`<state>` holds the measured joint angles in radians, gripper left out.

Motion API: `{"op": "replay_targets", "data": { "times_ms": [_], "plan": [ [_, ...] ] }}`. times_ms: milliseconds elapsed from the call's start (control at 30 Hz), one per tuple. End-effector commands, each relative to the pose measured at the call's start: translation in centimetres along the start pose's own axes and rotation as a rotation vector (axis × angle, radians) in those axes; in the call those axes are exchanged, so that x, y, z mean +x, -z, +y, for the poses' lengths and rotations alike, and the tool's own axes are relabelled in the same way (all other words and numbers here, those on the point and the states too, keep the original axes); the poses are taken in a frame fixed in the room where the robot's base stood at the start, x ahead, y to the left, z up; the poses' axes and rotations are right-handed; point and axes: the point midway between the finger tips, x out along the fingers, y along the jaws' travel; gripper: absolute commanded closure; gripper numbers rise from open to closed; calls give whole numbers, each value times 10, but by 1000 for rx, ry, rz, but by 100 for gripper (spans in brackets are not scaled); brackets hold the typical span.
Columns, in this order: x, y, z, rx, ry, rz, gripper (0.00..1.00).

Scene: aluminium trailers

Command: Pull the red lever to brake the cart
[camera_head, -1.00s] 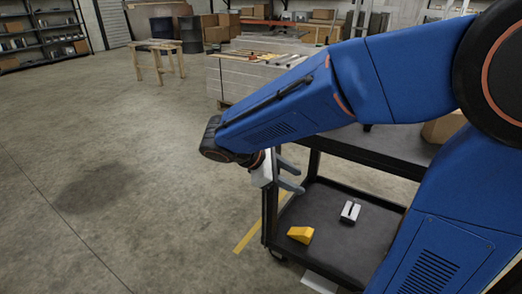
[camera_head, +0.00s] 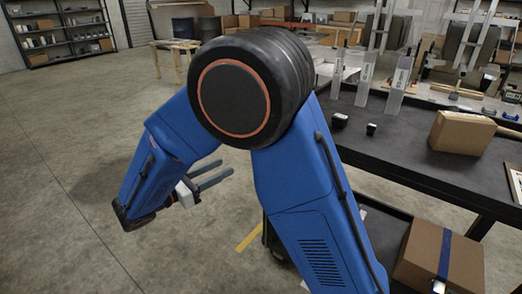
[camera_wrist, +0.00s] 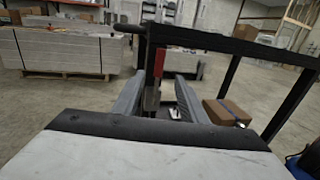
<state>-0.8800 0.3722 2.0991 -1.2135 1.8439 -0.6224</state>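The red lever (camera_wrist: 158,63) stands roughly upright on the cart's black frame (camera_wrist: 235,48) in the wrist view. It appears between the two fingers of my gripper (camera_wrist: 160,97), which are spread apart. Its lower part looks grey and metallic. I cannot tell how far ahead of the fingertips it is; no contact shows. In the head view my gripper (camera_head: 214,180) is low, left of the cart, with its fingers pointing right. The cart's black top (camera_head: 400,140) is at the right; my arm hides its near end and the lever there.
A cardboard box (camera_head: 462,132) sits on the cart top, and a strapped box (camera_head: 438,258) is on the lower shelf. A pallet stack (camera_wrist: 65,50) stands at the left in the wrist view. Open concrete floor (camera_head: 70,160) lies left of my arm.

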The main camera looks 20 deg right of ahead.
Motion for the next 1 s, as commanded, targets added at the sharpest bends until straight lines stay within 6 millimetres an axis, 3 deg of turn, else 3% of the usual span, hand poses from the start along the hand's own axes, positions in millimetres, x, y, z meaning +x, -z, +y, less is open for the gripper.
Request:
{"op": "replay_targets", "data": {
  "times_ms": [1000],
  "plan": [
    [158,0,-1,2,4,2,61]
  ]
}}
